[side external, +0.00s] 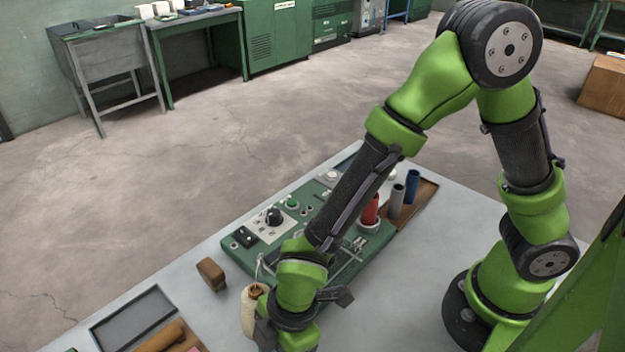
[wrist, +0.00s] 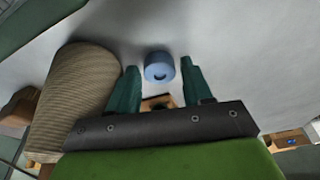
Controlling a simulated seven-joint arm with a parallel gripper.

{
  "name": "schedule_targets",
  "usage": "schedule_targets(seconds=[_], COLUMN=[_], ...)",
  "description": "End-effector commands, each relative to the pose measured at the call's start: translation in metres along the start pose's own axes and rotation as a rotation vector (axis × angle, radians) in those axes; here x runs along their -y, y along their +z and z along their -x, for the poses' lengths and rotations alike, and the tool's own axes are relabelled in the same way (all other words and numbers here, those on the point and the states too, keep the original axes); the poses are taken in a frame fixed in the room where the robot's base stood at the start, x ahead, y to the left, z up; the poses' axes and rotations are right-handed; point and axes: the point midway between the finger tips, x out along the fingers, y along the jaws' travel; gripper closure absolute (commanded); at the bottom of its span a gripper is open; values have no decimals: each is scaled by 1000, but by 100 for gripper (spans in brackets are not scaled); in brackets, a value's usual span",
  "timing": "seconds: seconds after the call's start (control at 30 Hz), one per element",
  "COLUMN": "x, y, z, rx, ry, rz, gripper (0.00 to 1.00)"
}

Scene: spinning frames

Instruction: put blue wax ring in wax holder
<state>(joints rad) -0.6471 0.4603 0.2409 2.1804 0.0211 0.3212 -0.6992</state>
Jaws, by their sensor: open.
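The blue wax ring (wrist: 159,67) is a small round piece with a dark centre, on the pale grey tabletop in the wrist view. My gripper (wrist: 158,68) is open, its two dark green fingers on either side of the ring with a narrow gap at each side. I cannot tell how far the fingertips are above the table. In the side view the ring and fingers are hidden behind my arm or below the frame. I cannot surely identify the wax holder. A small wooden piece with a dark opening (wrist: 153,103) shows between the finger bases.
A ribbed beige yarn cone (wrist: 72,100) stands close beside the left finger; it also shows in the side view (side external: 249,312). A green control panel (side external: 236,243), a brown block (side external: 211,274) and a grey tray (side external: 133,318) are nearby. Red, grey and blue tubes (side external: 412,187) stand farther back.

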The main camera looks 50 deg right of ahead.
Motion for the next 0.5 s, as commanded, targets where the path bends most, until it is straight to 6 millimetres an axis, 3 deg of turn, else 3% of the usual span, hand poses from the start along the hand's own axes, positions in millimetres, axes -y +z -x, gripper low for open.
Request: schedule_targets(seconds=[0.03,0.3,0.37,0.5], x=[0,0,0,0], y=[0,0,0,0], z=[0,0,0,1], rx=[0,0,0,0], ry=[0,0,0,0], rz=[0,0,0,0], gripper=[53,92,97,97])
